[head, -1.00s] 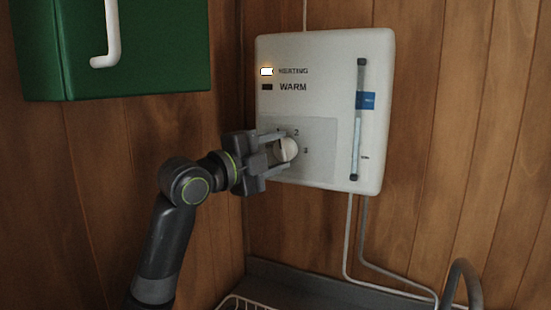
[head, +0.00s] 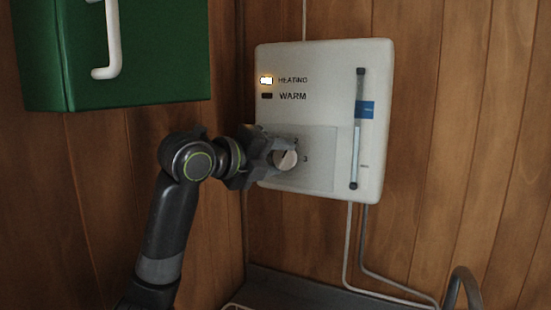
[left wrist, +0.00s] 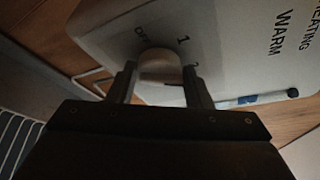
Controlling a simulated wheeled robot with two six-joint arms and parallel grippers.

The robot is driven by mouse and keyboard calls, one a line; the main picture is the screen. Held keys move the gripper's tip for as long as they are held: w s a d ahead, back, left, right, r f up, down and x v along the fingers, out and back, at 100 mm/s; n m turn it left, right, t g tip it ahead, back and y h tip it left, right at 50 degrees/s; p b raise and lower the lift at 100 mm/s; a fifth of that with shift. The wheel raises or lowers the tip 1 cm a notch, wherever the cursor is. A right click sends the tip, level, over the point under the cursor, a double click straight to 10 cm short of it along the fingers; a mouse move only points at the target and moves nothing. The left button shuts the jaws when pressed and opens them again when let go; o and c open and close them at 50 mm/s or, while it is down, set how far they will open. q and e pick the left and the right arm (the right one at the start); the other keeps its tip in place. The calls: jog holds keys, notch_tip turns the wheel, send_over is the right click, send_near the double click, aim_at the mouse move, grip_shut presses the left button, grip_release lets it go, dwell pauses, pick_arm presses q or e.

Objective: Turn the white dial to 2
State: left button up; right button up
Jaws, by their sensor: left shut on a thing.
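The white dial (head: 288,161) sits low on the front of a white heater box (head: 325,65) on the wood wall. My left gripper (head: 281,156) is shut on the dial, its fingers tilted. In the left wrist view, the dial (left wrist: 160,66) is between the two fingers (left wrist: 160,82). OFF, 1 and part of a 2 show around it there. My right gripper is out of view.
The HEATING lamp (head: 266,80) is lit; the WARM lamp (head: 267,96) is dark. A gauge tube (head: 357,140) with a blue tag is on the box's right. A green cabinet (head: 150,60) hangs at upper left. Pipes run below the box.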

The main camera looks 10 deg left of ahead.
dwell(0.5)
pick_arm(q)
jog(key=o, duration=1)
